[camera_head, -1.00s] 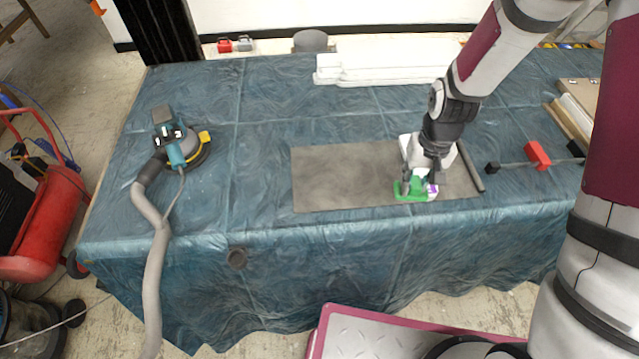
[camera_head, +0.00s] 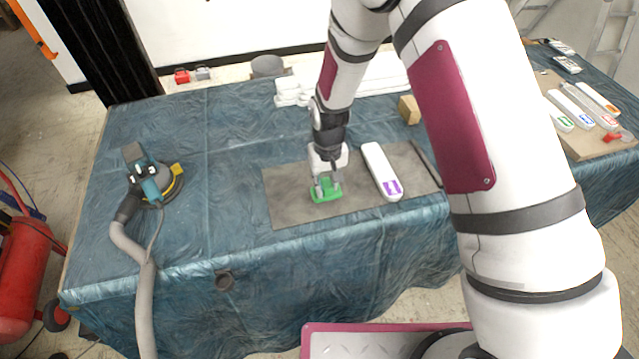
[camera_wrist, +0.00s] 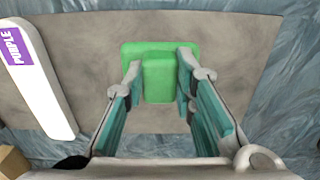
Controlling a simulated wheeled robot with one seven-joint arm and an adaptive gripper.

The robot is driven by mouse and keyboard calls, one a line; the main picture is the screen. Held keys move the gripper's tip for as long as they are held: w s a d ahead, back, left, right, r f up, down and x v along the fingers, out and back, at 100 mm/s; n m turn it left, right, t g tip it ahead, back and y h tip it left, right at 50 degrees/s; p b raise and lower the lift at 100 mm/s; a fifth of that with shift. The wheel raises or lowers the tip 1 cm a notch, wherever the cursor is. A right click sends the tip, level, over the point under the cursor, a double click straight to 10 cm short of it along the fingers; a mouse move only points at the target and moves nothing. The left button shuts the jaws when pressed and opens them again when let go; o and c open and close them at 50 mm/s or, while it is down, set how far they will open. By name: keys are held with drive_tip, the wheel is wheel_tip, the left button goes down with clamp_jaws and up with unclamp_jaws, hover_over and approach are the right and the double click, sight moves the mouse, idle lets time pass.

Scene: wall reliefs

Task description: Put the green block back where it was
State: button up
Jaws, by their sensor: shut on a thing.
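The green block (camera_head: 324,193) is at the middle of the grey-brown mat (camera_head: 290,211) on the table. In the wrist view the green block (camera_wrist: 159,62) has a wide flat base and a narrower raised part. My gripper (camera_head: 326,184) points down over it. In the wrist view my gripper (camera_wrist: 160,82) has one finger on each side of the raised part and is shut on it. I cannot tell whether the block touches the mat.
A white bar with a purple label (camera_head: 381,172) lies right of the block. A wooden block (camera_head: 409,110) stands behind. A sander (camera_head: 150,180) with a hose is at left. Labelled white bars (camera_head: 580,110) lie on a board at right. The mat's left part is clear.

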drive_tip(key=shift+w+a+f, duration=0.1)
drive_tip(key=shift+w+a, duration=0.3)
drive_tip(key=shift+w, duration=0.2)
drive_tip(key=shift+w+a, duration=0.35)
drive_tip(key=shift+w, duration=0.25)
drive_tip(key=shift+w+a+f+p, duration=0.1)
drive_tip(key=shift+w+f+p, duration=0.1)
drive_tip(key=shift+f, duration=0.7)
drive_tip(key=shift+w+a+f+p, duration=0.1)
drive_tip(key=shift+f+p, duration=0.05)
drive_tip(key=shift+f, duration=0.75)
drive_tip(key=shift+f, duration=0.15)
drive_tip(key=o, duration=1)
drive_tip(key=shift+o, duration=0.2)
